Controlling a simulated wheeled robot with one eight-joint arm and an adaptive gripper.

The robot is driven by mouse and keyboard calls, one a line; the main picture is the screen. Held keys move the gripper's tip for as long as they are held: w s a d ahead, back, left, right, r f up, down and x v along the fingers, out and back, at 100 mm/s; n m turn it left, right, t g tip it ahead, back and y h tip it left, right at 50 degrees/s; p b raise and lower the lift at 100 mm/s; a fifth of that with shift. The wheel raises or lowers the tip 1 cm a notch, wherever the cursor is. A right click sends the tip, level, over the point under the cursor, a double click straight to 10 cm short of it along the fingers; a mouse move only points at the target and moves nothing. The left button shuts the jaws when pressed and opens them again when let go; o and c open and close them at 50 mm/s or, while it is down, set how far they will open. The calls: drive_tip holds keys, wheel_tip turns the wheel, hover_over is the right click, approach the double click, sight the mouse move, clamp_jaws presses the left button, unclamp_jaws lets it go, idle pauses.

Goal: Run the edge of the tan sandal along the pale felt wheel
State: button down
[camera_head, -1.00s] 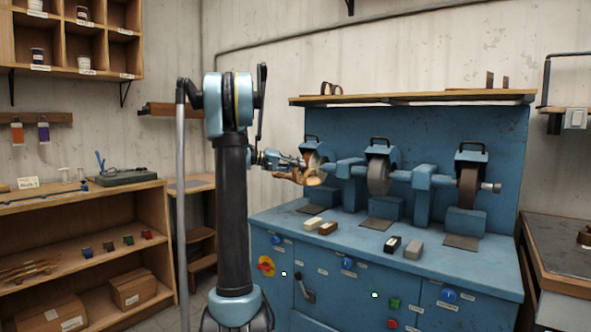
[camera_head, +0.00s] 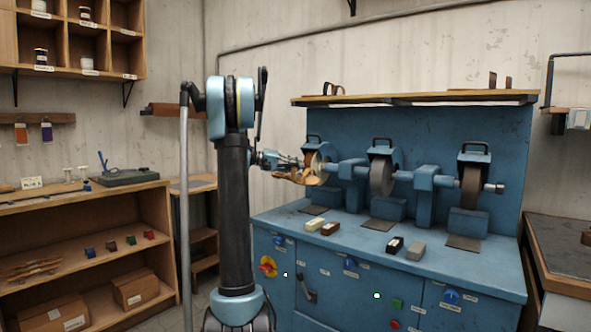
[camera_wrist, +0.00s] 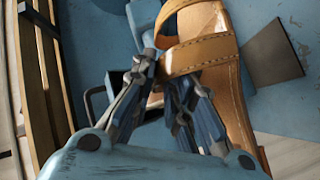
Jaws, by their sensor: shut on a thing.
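The tan sandal (camera_head: 293,176) is at the left grinding station, sole edge close against the pale felt wheel (camera_head: 319,158). I cannot tell whether they touch. My gripper (camera_head: 281,162) is shut on the sandal and holds it above the blue bench. In the wrist view my gripper (camera_wrist: 163,72) has its fingers at the sandal's side near the straps, and the sandal (camera_wrist: 205,51) stretches from the top edge down the right side. The wheel's lower part is partly hidden by the sandal in the head view.
A grey wheel (camera_head: 382,176) and a dark brown wheel (camera_head: 470,186) stand further right on the same blue machine. Several small blocks lie along the bench (camera_head: 350,246) in front. A shelf (camera_head: 420,98) runs above the wheels.

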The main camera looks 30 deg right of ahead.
drive_tip(key=shift+w+a, duration=0.45)
drive_tip(key=shift+w, duration=0.35)
idle(0.4)
drive_tip(key=shift+w+a+r, duration=0.1)
drive_tip(key=shift+w+a, duration=0.15)
drive_tip(key=shift+w, duration=0.6)
idle(1.1)
drive_tip(key=shift+d, duration=0.1)
idle(0.6)
drive_tip(key=shift+w+a, duration=0.35)
drive_tip(key=shift+w, duration=0.55)
idle(1.7)
drive_tip(key=shift+w+a, duration=0.1)
drive_tip(key=shift+w, duration=0.2)
drive_tip(key=shift+w+a+r, duration=0.1)
drive_tip(key=shift+w+a, duration=0.05)
drive_tip(key=shift+w, duration=0.3)
drive_tip(key=shift+s+a, duration=0.1)
drive_tip(key=shift+a, duration=0.1)
idle(0.6)
